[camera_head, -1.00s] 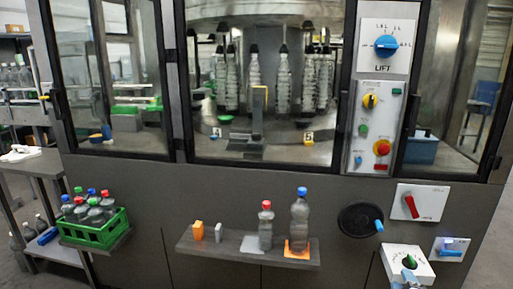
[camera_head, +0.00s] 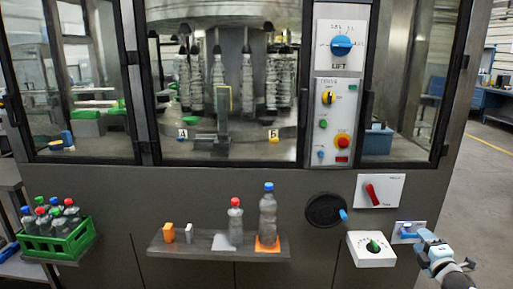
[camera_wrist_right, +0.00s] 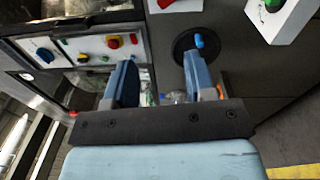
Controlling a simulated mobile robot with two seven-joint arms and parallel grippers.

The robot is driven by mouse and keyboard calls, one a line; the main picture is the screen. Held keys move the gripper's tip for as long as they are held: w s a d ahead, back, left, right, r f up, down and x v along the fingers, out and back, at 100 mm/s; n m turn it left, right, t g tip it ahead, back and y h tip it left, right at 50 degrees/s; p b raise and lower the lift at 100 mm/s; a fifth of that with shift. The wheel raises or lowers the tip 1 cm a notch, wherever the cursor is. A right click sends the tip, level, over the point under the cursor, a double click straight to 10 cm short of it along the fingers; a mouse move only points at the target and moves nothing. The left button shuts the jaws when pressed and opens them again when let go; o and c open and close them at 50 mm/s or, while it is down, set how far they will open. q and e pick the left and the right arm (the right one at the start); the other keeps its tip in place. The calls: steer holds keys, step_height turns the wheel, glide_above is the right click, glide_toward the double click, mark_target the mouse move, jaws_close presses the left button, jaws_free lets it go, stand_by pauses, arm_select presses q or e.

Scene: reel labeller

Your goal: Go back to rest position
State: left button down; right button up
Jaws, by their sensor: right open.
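My right gripper shows in the right wrist view (camera_wrist_right: 160,82), its two blue-grey fingers apart with nothing held between them. In the head view my right arm is at the lower right, close to the small white plate with a blue switch (camera_head: 407,231). I cannot tell there whether it touches the plate. The black round disc with a blue handle (camera_head: 325,210) is on the machine front to the left of the arm. It also shows beyond the fingers in the right wrist view (camera_wrist_right: 186,48). My left gripper is not in view.
A white dial box with a green knob (camera_head: 372,249) juts out beside my arm. A shelf (camera_head: 200,245) carries two bottles and small blocks. A green crate (camera_head: 62,246) of bottles hangs at the left. Open floor (camera_head: 490,150) lies right of the machine.

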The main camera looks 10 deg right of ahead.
steer(key=s+a+f+m+g+y, duration=0.3)
steer(key=s+a+f+m+g, duration=0.1)
steer(key=s+a+f, duration=0.95)
steer(key=s+a+f+m+g+y, duration=0.2)
steer(key=s+a+f+m, duration=0.1)
steer(key=s+a, duration=0.55)
steer(key=s+a+f+m+g+y, duration=0.1)
steer(key=s+a+f+m+g, duration=0.15)
steer(key=s+a, duration=0.65)
steer(key=w+a+r+m+t, duration=0.1)
steer(key=a+m, duration=0.2)
steer(key=a, duration=0.3)
steer(key=w+a+r+m, duration=0.1)
steer(key=w+a+m, duration=0.1)
steer(key=a, duration=0.4)
arm_select(q)
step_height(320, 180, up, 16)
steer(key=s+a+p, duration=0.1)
steer(key=p, duration=2)
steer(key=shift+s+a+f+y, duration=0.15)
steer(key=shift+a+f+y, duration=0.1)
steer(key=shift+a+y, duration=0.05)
arm_select(e)
step_height(320, 180, up, 16)
steer(key=s+d, duration=0.1)
steer(key=d, duration=0.1)
steer(key=shift+s+f, duration=0.2)
steer(key=shift+s, duration=0.1)
